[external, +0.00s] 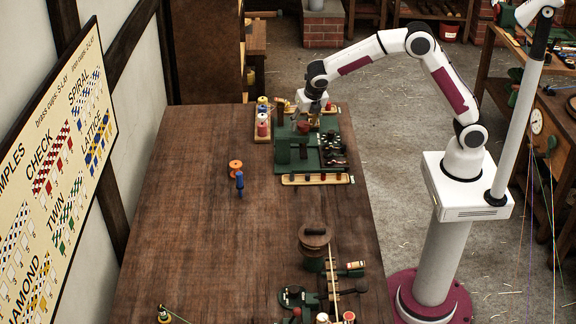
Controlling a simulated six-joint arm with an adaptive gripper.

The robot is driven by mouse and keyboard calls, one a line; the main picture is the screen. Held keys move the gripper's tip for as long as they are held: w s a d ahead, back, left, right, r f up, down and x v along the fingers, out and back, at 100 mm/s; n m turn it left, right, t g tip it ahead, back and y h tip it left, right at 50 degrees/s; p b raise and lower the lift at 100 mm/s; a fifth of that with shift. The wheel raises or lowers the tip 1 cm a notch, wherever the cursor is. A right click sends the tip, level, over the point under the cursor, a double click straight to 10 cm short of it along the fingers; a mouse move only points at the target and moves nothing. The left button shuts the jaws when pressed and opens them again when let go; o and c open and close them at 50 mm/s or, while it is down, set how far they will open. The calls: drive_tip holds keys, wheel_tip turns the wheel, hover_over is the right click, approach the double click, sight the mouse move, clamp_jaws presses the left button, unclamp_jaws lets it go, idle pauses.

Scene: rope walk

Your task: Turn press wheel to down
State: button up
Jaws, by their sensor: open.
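My gripper (303,124) points down over a green machine (290,158) at the far right part of the brown table. It is open, and I see nothing held in it. The gripper covers part of the machine, and small red parts show close to its fingers. I cannot make out for sure which part is the press wheel, or whether a finger touches anything. A round brown wheel (314,232) with a dark handle sits on another green device nearer the camera, well apart from my gripper.
A wooden rack with spools (263,128) stands just left of the machine. A tray with dark pegs (318,178) lies in front of it. An orange spool (235,167) and a blue tool (240,181) stand mid-table. The table's left side is mostly clear.

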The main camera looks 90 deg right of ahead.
drive_tip(key=shift+s+d+n+t+y, duration=0.1)
drive_tip(key=shift+n+t+y, duration=0.25)
drive_tip(key=shift+n, duration=0.85)
drive_tip(key=shift+s+n+t+y, duration=0.15)
drive_tip(key=shift+n+t, duration=0.4)
drive_tip(key=shift+n, duration=0.65)
drive_tip(key=w+v, duration=0.1)
drive_tip(key=v, duration=0.7)
drive_tip(key=s+a+r+m+y, duration=0.1)
drive_tip(key=s+a+m, duration=0.4)
drive_tip(key=s+m, duration=0.7)
drive_tip(key=s+a+r+m+y, duration=0.1)
drive_tip(key=s+a+m, duration=0.4)
drive_tip(key=s+m, duration=0.8)
drive_tip(key=shift+a+r+m+y, duration=0.2)
drive_tip(key=shift+a+m+y, duration=0.15)
drive_tip(key=shift+m, duration=0.15)
